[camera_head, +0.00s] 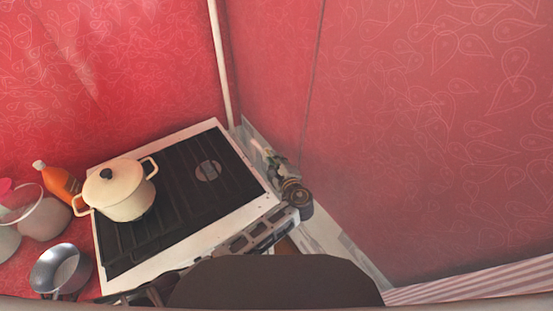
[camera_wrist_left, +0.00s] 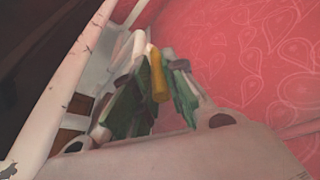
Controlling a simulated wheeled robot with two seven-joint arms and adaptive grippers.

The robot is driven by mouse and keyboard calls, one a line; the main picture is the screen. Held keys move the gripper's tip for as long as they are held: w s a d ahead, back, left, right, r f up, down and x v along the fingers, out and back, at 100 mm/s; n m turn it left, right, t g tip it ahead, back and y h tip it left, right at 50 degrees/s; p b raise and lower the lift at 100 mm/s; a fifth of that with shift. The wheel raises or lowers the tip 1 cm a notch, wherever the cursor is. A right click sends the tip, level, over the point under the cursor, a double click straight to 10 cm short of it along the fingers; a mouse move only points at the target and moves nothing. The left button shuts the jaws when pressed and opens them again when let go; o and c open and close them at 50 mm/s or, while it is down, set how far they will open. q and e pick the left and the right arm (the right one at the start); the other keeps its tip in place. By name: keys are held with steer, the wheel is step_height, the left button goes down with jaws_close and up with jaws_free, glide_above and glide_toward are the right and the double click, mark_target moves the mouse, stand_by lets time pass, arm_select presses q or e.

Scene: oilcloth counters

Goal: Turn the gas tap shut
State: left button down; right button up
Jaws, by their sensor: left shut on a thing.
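The gas tap's yellow lever (camera_wrist_left: 158,76) shows in the left wrist view, between the green-padded fingers of my left gripper (camera_wrist_left: 154,82). The gripper is shut on it. In the head view my left gripper (camera_head: 270,157) is small, at the right side of the stove near the wall corner. The tap itself cannot be made out there. The fingers hide part of the lever and most of the tap body. My right gripper is not in view.
The stove (camera_head: 205,240) has a cream lidded pot (camera_head: 122,192) on its dark top. A cream pipe (camera_head: 221,62) runs up the corner. An orange bottle (camera_head: 60,183) and a metal pan (camera_head: 60,268) stand left of the stove. Red patterned walls close in behind and right.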

arm_select(q)
steer(key=shift+s+a+r+m+t+h+p, duration=0.15)
steer(key=shift+a+m+h+p, duration=0.25)
steer(key=shift+m+h+p, duration=0.3)
steer(key=shift+s+a+f+m+t+h+p, duration=0.15)
steer(key=shift+a+m+h+p, duration=0.3)
steer(key=shift+h+p, duration=0.3)
steer(key=shift+a+r+m+h, duration=0.1)
steer(key=shift+m+h, duration=0.35)
steer(key=shift+h, duration=0.2)
steer(key=shift+s+a+m+h+p, duration=0.1)
steer(key=shift+a+m+h+p, duration=0.35)
steer(key=shift+h, duration=0.25)
steer(key=shift+d, duration=0.2)
steer(key=c, duration=1.7)
jaws_free()
steer(key=shift+v, duration=6)
